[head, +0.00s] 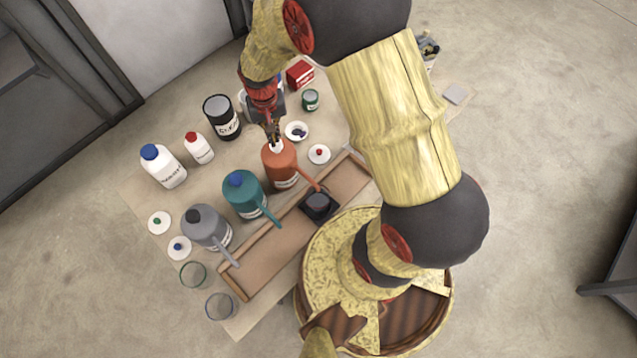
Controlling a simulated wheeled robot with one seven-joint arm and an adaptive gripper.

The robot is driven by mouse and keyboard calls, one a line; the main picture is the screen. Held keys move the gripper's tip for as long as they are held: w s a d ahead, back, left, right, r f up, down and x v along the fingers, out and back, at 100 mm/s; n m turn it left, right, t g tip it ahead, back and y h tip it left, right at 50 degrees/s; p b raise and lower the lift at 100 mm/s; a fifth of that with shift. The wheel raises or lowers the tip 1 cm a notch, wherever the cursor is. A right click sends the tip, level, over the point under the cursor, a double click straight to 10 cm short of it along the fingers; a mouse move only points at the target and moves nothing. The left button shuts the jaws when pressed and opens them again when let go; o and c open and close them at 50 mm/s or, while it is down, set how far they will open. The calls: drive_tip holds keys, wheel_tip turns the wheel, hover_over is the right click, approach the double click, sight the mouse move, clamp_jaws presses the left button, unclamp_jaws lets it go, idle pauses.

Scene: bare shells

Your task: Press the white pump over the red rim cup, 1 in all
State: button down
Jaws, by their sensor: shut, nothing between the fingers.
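The orange bottle (282,172) carries the white pump (277,147) on its top, and its orange spout points down and right toward the tray. The cup (318,203) near the end of that spout stands on a black square pad; its rim looks reddish, but it is small in the head view. My gripper (273,138) is shut and empty, pointing down at the white pump head. The fingertips are right at or just above the pump and partly cover it; I cannot tell whether they touch.
A teal bottle with a blue pump (240,182) and a grey bottle with a dark pump (195,216) stand to the left. A green-rimmed cup (193,274) and another clear cup (221,306) stand front left. A black can (221,119) and white bottles stand behind. A wooden tray (262,272) runs along the front.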

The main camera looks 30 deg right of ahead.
drive_tip(key=shift+f, duration=0.2)
idle(0.4)
drive_tip(key=shift+f+b, duration=1.15)
drive_tip(key=shift+f, duration=0.5)
drive_tip(key=shift+r+p, duration=1.25)
drive_tip(key=shift+r, duration=0.55)
wheel_tip(320, 180, up, 6)
drive_tip(key=p, duration=0.4)
